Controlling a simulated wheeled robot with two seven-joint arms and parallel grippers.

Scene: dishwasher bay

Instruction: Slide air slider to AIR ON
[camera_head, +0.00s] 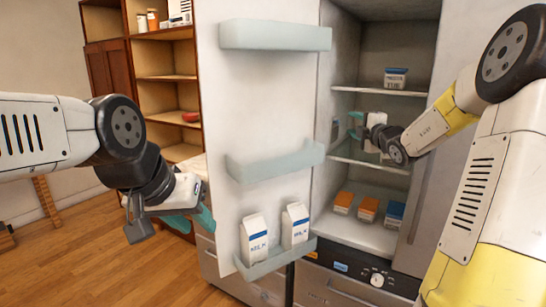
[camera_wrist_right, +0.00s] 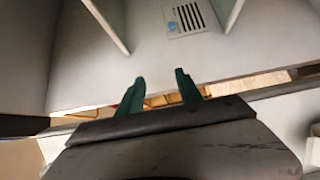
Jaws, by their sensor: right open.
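In the right wrist view a small pale panel with dark vent slots and a blue mark (camera_wrist_right: 185,20) is on the grey wall ahead of my fingers. It looks like the air control; I cannot make out the slider knob or its setting. In the head view a small panel (camera_head: 335,129) shows on the fridge's left inner wall. My right gripper (camera_head: 354,125) is inside the fridge at middle-shelf height, open and empty, facing that wall, apart from the panel. Its green fingers also show in the wrist view (camera_wrist_right: 160,90). My left gripper (camera_head: 192,220) hangs outside, left of the open door; its opening is unclear.
The open fridge door (camera_head: 260,110) has bins and two milk cartons (camera_head: 254,238) (camera_head: 295,225). Glass shelves (camera_head: 350,154) bound the space around my right gripper. A tub (camera_head: 396,78) sits on the upper shelf, and several small boxes (camera_head: 368,208) sit low in the fridge.

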